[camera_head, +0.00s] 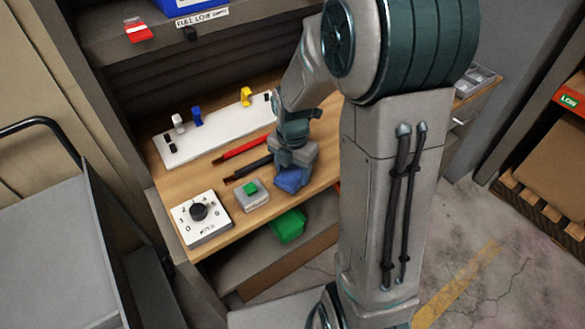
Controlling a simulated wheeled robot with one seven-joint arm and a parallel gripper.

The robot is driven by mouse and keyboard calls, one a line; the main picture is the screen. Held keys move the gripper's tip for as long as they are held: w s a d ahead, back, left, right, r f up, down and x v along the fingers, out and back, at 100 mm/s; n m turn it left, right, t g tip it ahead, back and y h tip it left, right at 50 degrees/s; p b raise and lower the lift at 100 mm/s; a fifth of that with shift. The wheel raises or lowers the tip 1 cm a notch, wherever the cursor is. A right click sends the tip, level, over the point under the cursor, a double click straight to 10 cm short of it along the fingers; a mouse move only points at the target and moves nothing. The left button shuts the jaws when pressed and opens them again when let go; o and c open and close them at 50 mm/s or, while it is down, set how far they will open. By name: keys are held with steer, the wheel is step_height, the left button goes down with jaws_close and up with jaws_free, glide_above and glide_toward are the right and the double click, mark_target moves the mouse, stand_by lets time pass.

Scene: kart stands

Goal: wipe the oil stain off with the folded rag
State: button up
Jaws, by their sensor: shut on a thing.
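My gripper (294,166) is over the front part of the wooden workbench (222,229), pointing down. It is shut on the folded rag (291,181), a blue pad showing just below the fingers. The rag is low at the bench top, near its front edge; I cannot tell whether it touches the wood. I see no oil stain on the bare wood in view; the area under the rag and behind my arm is hidden.
Left of the rag are a grey box with a green button (250,194) and a dial box (201,219). Red (243,150) and black (250,167) bars lie behind, before a white panel with hooks (215,131). A green item (288,226) is on the shelf below.

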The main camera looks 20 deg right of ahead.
mark_target(280, 179)
steer(key=shift+f+b, duration=0.75)
steer(key=shift+f, duration=0.25)
steer(key=shift+a, duration=0.1)
stand_by(0.3)
steer(key=shift+s+a, duration=0.3)
steer(key=shift+a, duration=0.45)
steer(key=shift+s+a, duration=0.25)
steer(key=shift+a, duration=0.5)
steer(key=shift+s+a+f, duration=0.1)
steer(key=shift+s+a, duration=0.05)
steer(key=shift+a, duration=0.1)
steer(key=shift+c, duration=1.4)
steer(key=shift+w+d+p, duration=0.35)
steer(key=shift+w+d, duration=0.05)
steer(key=shift+d, duration=0.45)
steer(key=shift+w+d, duration=0.25)
steer(key=shift+d, duration=0.75)
step_height(280, 179, up, 6)
steer(key=p, duration=0.5)
steer(key=shift+p, duration=0.35)
